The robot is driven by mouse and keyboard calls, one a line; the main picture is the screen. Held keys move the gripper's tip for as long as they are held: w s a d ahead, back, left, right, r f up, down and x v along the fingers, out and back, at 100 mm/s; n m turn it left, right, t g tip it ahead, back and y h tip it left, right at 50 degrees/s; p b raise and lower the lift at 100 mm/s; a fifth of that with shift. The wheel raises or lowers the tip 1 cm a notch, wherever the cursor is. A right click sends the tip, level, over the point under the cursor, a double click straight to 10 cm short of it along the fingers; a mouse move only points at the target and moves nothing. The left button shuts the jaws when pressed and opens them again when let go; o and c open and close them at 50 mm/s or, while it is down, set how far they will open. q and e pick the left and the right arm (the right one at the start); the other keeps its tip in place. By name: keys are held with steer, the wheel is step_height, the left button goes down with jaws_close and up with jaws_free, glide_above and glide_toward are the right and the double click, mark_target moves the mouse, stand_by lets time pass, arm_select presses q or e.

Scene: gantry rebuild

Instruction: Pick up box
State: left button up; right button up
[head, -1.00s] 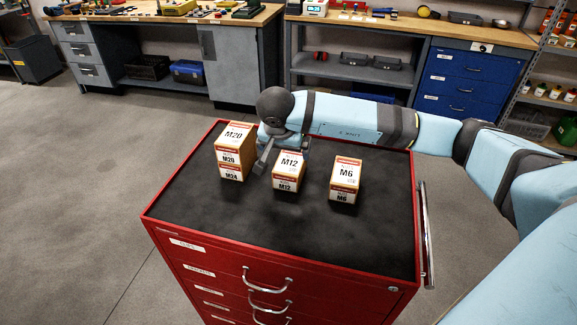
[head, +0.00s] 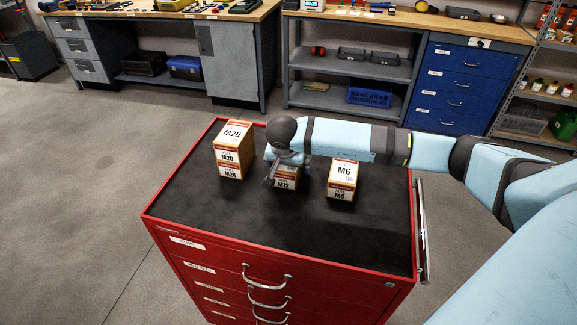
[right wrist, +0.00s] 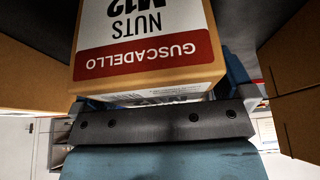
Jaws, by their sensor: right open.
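The orange-and-white M12 box (head: 287,184) stands on the black top of the red cabinet, in the middle of the row; my right gripper hides its upper part. My right gripper (head: 279,172) is at the M12 box, open, with its fingers beside it. In the right wrist view the M12 nuts box (right wrist: 148,52) fills the upper middle, upside down in the picture, close in front of the gripper's dark palm. Whether the fingers touch it I cannot tell. My left gripper is not in view.
A taller M20/M24 box stack (head: 233,150) stands left of the M12 box, and an M6 box (head: 342,172) right of it. The red cabinet (head: 215,255) has a clear front top area. A workbench (head: 160,15) and shelves (head: 345,65) stand behind, beyond open floor.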

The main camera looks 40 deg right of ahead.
steer(key=shift+f+b, duration=0.2)
steer(key=shift+b, duration=0.15)
stand_by(0.3)
steer(key=c, duration=1.2)
